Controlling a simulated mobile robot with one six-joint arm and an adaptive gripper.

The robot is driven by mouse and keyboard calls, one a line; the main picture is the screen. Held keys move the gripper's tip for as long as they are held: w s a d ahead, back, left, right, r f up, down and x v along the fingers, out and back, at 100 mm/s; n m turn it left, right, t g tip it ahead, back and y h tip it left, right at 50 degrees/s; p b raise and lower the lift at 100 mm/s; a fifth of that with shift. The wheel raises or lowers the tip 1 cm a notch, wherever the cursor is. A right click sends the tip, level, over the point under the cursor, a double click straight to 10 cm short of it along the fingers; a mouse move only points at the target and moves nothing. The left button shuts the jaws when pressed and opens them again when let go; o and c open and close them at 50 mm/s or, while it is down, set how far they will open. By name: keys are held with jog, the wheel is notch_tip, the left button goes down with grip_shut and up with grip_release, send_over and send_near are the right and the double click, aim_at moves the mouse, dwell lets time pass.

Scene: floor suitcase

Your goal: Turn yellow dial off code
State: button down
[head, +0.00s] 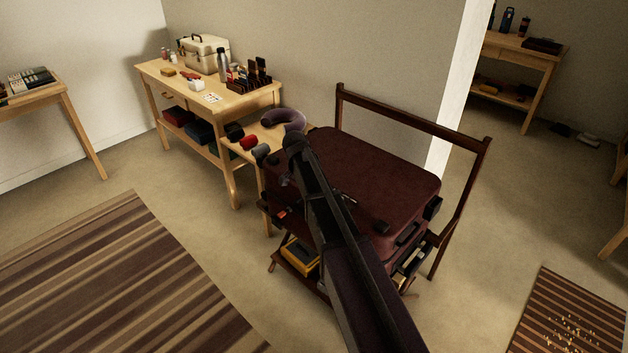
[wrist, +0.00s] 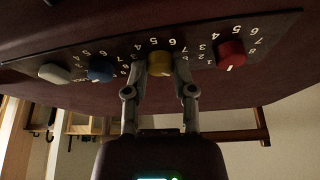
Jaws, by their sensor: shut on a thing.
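The yellow dial (wrist: 160,64) sits on the black lock plate (wrist: 125,50) of the suitcase, between the blue dial (wrist: 101,70) and the red dial (wrist: 230,54). Numbers are printed around the dials; a white dial (wrist: 54,73) is at the left end. My gripper (wrist: 160,72) has one finger at each side of the yellow dial and is shut on it. In the head view the maroon suitcase (head: 385,175) lies on a dark wooden rack. My arm crosses in front of it and the dials are hidden there.
The rack's tall rail (head: 410,112) rises behind the suitcase. A wooden table (head: 150,75) with a beige case and bottles stands at the back left. A yellow-and-black box (head: 300,254) is under the suitcase. A striped rug (head: 110,280) covers open floor at left.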

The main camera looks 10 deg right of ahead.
jog(key=shift+s, duration=0.15)
jog(key=shift+c, duration=2.2)
grip_release()
jog(key=shift+d, duration=0.1)
jog(key=shift+n, duration=0.3)
